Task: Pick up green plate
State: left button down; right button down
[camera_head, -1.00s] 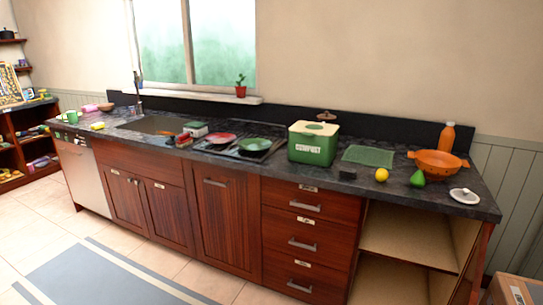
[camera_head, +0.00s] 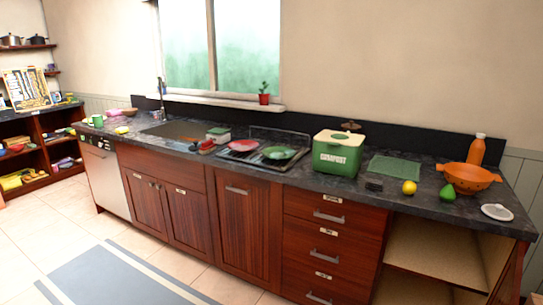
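The green plate (camera_head: 279,153) lies on the right part of the dark stove top set in the counter. A red plate (camera_head: 243,145) lies just left of it. The green plate is in plain view, with the green compost bin close to its right. Neither of my grippers shows in the head view.
The dark counter (camera_head: 330,182) runs across the view above wooden cabinets. The compost bin (camera_head: 337,157), a green mat (camera_head: 394,168), a lemon (camera_head: 409,187), a green pear (camera_head: 447,193) and an orange colander (camera_head: 470,177) stand to the right. The floor in front is clear, with a grey rug (camera_head: 120,280).

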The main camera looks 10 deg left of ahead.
aim_at(274, 153)
jog(key=u, duration=0.25)
jog(key=i+j+z, duration=0.1)
jog(key=i+j, duration=0.2)
jog(key=i+j+z, duration=0.1)
jog(key=i+j, duration=0.2)
jog(key=i+j+z, duration=0.15)
jog(key=i+j, duration=0.15)
jog(key=j, duration=0.15)
jog(key=i+j+z, duration=0.1)
jog(key=i+j, duration=0.2)
jog(key=i+j+z, duration=0.1)
jog(key=i+j, duration=0.15)
jog(key=j, duration=0.25)
jog(key=i+j+z, duration=0.1)
jog(key=j, duration=0.35)
jog(key=i, duration=0.1)
